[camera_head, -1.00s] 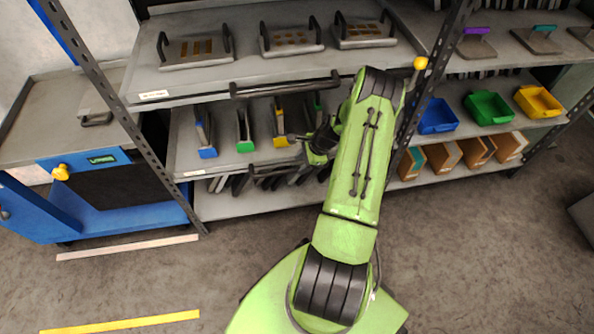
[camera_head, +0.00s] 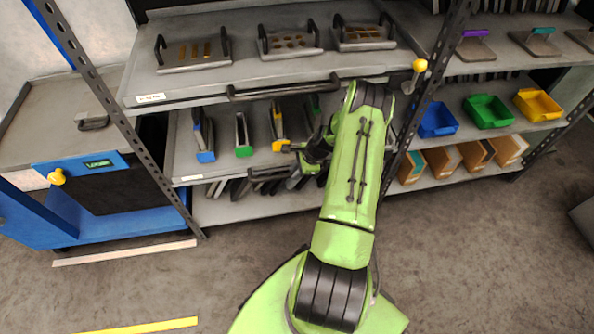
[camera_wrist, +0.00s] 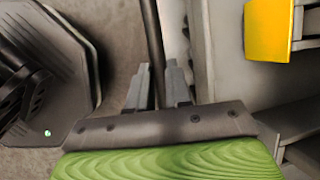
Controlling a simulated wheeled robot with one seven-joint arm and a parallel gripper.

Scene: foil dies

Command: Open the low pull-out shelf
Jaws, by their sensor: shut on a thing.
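The low pull-out shelf (camera_head: 222,168) is the grey middle tray in the rack, with upright tools in it. Its dark bar handle (camera_head: 268,173) runs along the front edge. My gripper (camera_head: 291,150) is at the right part of this shelf's front. In the wrist view my two grey fingers (camera_wrist: 160,85) are close together on a dark bar (camera_wrist: 154,38), which I take for the handle. The exact contact is small and partly hidden by the arm in the head view.
Above is another shelf (camera_head: 190,84) with its own bar handle (camera_head: 283,88). A rack post (camera_head: 112,115) stands left and another (camera_head: 432,85) right, beside blue, green and yellow bins. A blue cabinet (camera_head: 110,226) is at left. The floor in front is clear.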

